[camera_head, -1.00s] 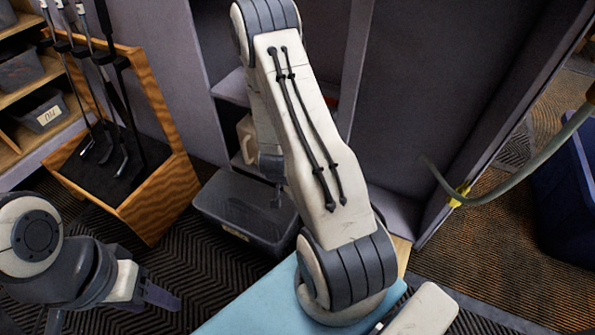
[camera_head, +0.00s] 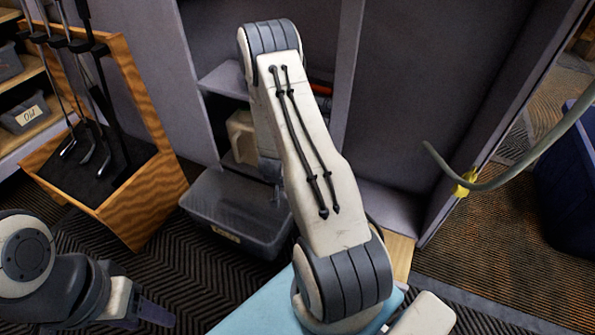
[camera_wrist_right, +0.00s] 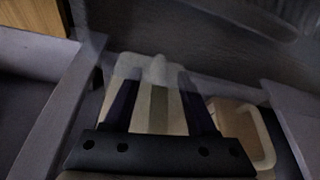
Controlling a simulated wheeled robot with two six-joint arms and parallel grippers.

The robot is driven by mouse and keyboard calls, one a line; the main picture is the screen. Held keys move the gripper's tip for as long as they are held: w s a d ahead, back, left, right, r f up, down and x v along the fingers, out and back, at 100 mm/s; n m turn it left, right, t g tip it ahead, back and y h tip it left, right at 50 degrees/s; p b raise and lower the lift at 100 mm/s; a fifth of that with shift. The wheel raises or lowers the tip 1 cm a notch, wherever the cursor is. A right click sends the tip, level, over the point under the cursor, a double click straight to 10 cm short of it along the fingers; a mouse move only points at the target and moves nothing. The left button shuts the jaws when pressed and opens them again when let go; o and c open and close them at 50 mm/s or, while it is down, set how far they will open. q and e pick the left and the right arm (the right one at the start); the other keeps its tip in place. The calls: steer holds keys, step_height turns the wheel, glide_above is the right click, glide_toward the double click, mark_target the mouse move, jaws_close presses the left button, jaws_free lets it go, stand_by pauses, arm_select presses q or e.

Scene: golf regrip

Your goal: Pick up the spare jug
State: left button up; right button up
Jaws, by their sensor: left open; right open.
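A pale beige jug (camera_head: 240,137) stands on a low shelf of the grey cabinet in the head view, partly hidden by my right arm. In the right wrist view, my right gripper (camera_wrist_right: 158,82) is open, its two dark fingers pointing at a pale jug-like shape (camera_wrist_right: 157,110) that shows between them. A beige container with a light handle (camera_wrist_right: 243,128) stands to the right of the fingers. I cannot tell which is the spare jug, nor whether the fingers touch anything. My left gripper (camera_head: 150,312) is open and empty at the lower left of the head view.
A grey lidded bin (camera_head: 238,212) sits on the floor before the cabinet (camera_head: 345,75). A wooden club rack (camera_head: 160,150) stands left. A hose (camera_head: 530,160) hangs at right near a blue bin (camera_head: 575,185). A light blue surface (camera_head: 265,310) is below my arm.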

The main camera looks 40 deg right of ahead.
jaws_close()
steer(key=shift+r, duration=0.15)
